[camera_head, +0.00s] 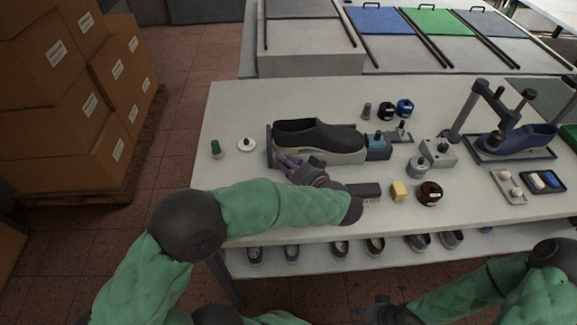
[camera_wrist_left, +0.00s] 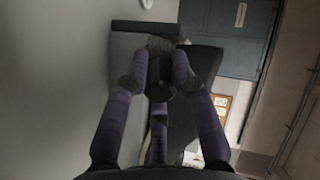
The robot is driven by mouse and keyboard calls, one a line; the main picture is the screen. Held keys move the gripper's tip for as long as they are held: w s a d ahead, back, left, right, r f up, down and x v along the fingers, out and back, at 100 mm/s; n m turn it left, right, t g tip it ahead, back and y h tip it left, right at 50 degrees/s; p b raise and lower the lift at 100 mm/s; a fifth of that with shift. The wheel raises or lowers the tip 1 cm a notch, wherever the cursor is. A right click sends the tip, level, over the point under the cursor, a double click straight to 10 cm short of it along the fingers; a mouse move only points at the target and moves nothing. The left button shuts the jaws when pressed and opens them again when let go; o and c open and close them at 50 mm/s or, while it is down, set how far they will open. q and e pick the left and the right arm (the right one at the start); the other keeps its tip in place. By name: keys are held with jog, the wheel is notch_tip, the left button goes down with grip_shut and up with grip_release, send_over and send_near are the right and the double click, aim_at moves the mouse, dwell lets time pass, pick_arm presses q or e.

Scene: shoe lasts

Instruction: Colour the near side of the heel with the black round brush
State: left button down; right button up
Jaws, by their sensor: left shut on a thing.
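A black shoe (camera_head: 325,138) with a pale sole sits on a dark holder on the white table, its opening and heel toward the left. My left gripper (camera_head: 287,162) is at the near side of the shoe's heel end. In the left wrist view its purple fingers (camera_wrist_left: 159,75) close around a dark piece that looks like the black round brush (camera_wrist_left: 160,44), with a dark surface just beyond. I cannot tell whether the brush touches the heel. My right gripper (camera_head: 372,308) is low, in front of the table; its finger opening is unclear.
A dark bristle brush (camera_head: 363,189), a yellow sponge (camera_head: 398,191) and a brown jar (camera_head: 430,193) stand near the front edge. A white dish (camera_head: 246,144) and green bottle (camera_head: 216,148) are left. A blue shoe (camera_head: 517,139) sits right.

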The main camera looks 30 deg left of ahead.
pick_arm(q)
jog(key=shift+w+a+b, duration=0.3)
jog(key=shift+w+b, duration=0.1)
jog(key=shift+w, duration=0.15)
dwell(0.8)
jog(key=shift+w+d+f+b, duration=0.1)
jog(key=shift+w+d+b, duration=0.25)
jog(key=shift+d+b, duration=0.25)
jog(key=shift+w+d+b, duration=0.4)
jog(key=shift+w+d, duration=0.05)
jog(key=shift+d, duration=0.25)
jog(key=shift+w+d+b, duration=0.35)
jog(key=shift+w+d, duration=0.15)
jog(key=shift+d, duration=0.25)
jog(key=shift+w+d+b, duration=0.4)
jog(key=shift+w+d, duration=0.05)
jog(key=shift+d, duration=0.25)
jog(key=shift+b, duration=0.4)
jog(key=shift+s+a+b, duration=0.2)
jog(key=shift+s+a, duration=0.15)
jog(key=shift+a, duration=0.35)
jog(key=shift+s+a+b, duration=0.2)
jog(key=shift+s+a, duration=0.15)
jog(key=shift+a, duration=0.35)
jog(key=shift+s+a, duration=0.5)
jog(key=shift+a, duration=0.25)
jog(key=shift+s+a, duration=0.45)
jog(key=shift+a, duration=0.25)
